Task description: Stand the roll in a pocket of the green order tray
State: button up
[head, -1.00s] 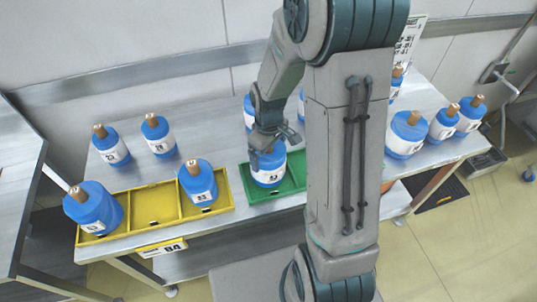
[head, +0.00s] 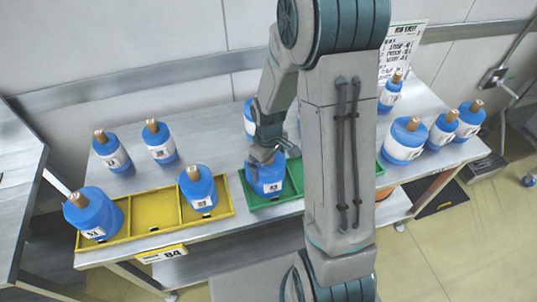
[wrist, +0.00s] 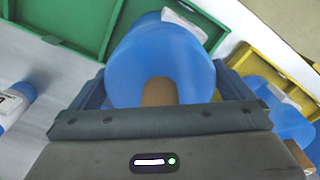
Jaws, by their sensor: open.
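A blue roll (head: 265,181) with a white label and brown core stands in the left part of the green order tray (head: 291,198). My gripper (head: 268,157) is over its top with the jaws open. In the wrist view the fingers flank the roll (wrist: 160,60), one on each side, and its brown core shows between them. The green tray (wrist: 92,22) lies behind it there. Whether the fingers touch the roll, and how its base sits in the pocket, cannot be seen. My arm hides the middle of the green tray in the head view.
A yellow tray (head: 155,211) holding two blue rolls stands to the left. Two more rolls (head: 113,153) are behind it. Several rolls (head: 405,140) stand at the right of the table. One roll (head: 249,118) is just behind my gripper.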

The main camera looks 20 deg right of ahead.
notch_tip(320, 180, up, 12)
jog(key=shift+r+b, duration=0.1)
jog(key=shift+b, duration=0.35)
jog(key=s+r+m+t, duration=0.3)
jog(key=s+r+m, duration=0.3)
jog(key=s, duration=0.8)
notch_tip(320, 180, up, 3)
jog(key=shift+s+r+m+t, duration=0.2)
jog(key=shift+m+t, duration=0.1)
jog(key=shift+m, duration=0.1)
